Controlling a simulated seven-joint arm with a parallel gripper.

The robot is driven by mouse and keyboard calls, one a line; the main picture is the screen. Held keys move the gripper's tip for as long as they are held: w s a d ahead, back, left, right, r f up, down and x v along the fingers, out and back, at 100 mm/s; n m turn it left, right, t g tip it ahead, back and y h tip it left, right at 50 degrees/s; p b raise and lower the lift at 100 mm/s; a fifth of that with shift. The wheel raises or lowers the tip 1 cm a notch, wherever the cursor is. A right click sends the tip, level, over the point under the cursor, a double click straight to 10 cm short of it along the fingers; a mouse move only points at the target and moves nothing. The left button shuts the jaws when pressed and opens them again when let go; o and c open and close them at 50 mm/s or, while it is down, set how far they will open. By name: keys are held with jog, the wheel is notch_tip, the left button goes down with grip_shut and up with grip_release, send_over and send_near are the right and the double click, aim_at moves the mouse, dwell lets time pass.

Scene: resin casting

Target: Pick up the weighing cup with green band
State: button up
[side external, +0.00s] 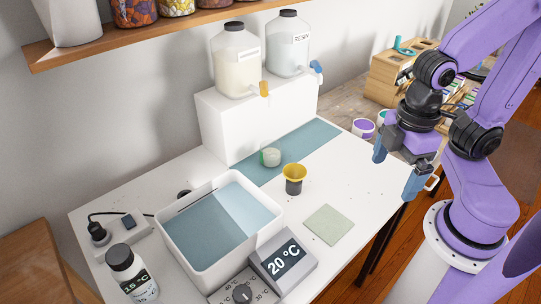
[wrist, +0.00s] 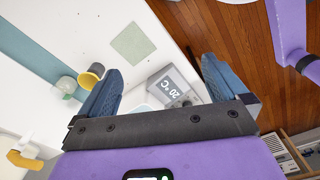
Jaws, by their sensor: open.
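The weighing cup with green band (side external: 271,158) is a small pale cup standing on the blue-green strip of the table, in front of the white block. It also shows in the wrist view at the left (wrist: 66,86), partly beside a yellow-rimmed cup. My gripper (side external: 393,178) is open and empty, raised near the table's right edge. It is well to the right of the cup and apart from it. In the wrist view its two blue fingers (wrist: 160,70) are spread, with nothing between them.
A dark cup with a yellow rim (side external: 294,184) stands just right of the green-banded cup. A white water bath (side external: 226,261) and a temperature display (side external: 284,263) are at the front. Behind is a white block (side external: 225,125) bearing two jugs. A pale green square (side external: 328,225) lies flat.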

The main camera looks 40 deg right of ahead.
jog(key=shift+w, duration=0.1)
jog(key=w+a+f+n+t+h, duration=0.1)
jog(key=w+f+n+h, duration=0.15)
jog(key=w, duration=0.75)
jog(key=w+a+f+n+h, duration=0.1)
jog(key=w+h, duration=0.3)
jog(key=w, duration=0.6)
jog(key=w+a+f+n+t+h, duration=0.1)
jog(key=w+f+n+h, duration=0.15)
jog(key=w, duration=0.75)
jog(key=w+d+f+n+h, duration=0.2)
jog(key=w+f+h, duration=0.25)
jog(key=w, duration=0.35)
jog(key=y, duration=0.1)
send_near(277, 146)
jog(key=shift+d, duration=0.3)
jog(key=shift+w+d+f, duration=0.1)
jog(key=shift+d+f, duration=0.1)
jog(key=shift+f, duration=0.2)
jog(key=shift+x, duration=3.5)
jog(key=shift+r, duration=0.1)
